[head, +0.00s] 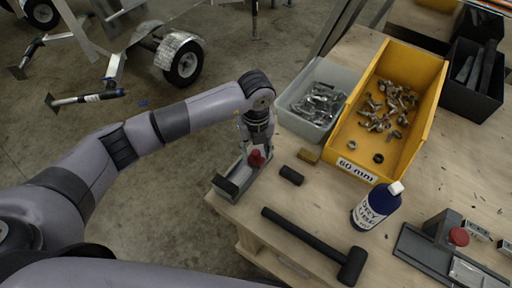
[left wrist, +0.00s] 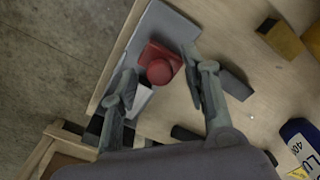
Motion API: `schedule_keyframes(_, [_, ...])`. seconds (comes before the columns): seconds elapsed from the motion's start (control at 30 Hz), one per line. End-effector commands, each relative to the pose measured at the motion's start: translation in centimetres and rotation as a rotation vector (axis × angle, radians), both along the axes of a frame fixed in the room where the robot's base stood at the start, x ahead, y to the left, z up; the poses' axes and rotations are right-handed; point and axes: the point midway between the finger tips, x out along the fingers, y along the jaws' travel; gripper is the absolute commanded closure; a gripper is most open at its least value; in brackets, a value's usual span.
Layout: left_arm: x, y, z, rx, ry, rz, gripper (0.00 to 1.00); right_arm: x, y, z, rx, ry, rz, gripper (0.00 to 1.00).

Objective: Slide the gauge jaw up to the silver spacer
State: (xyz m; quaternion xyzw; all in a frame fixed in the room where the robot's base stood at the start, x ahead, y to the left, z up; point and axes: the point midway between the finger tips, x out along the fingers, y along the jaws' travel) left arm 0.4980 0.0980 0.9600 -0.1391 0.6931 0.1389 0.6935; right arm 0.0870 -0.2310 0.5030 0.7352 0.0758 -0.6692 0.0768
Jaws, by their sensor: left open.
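The near gauge (head: 225,190) is a grey channel at the table's left edge. Its jaw with a red round knob (head: 256,158) sits towards the far end; in the left wrist view the red jaw (left wrist: 160,66) stands on the grey base (left wrist: 165,25). A pale block (left wrist: 141,100), possibly the silver spacer, lies beside the jaw, partly hidden by a finger. My left gripper (head: 253,143) is above the jaw, open; in the left wrist view its fingers (left wrist: 160,85) are apart on either side of the red jaw. Contact cannot be told. My right gripper is not in view.
A dark block (head: 291,175), a brown block (head: 307,156) and a mallet (head: 310,242) lie near the gauge. A grey bin (head: 283,108), a yellow bin (head: 424,112) and a bottle (head: 375,208) stand further right. Another grey fixture with a red knob (head: 459,237) is at right.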

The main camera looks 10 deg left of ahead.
Motion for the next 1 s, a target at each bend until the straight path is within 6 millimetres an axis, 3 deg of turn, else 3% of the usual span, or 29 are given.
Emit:
schedule_keyframes(0.67, [0.01, -0.01, 0.07, 0.0, 0.0, 0.0, 0.99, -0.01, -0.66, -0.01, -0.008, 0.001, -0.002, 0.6])
schedule_keyframes(1.0, [0.03, -0.01, 0.09, -0.001, 0.0, 0.0, 1.0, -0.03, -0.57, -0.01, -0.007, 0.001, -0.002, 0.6])
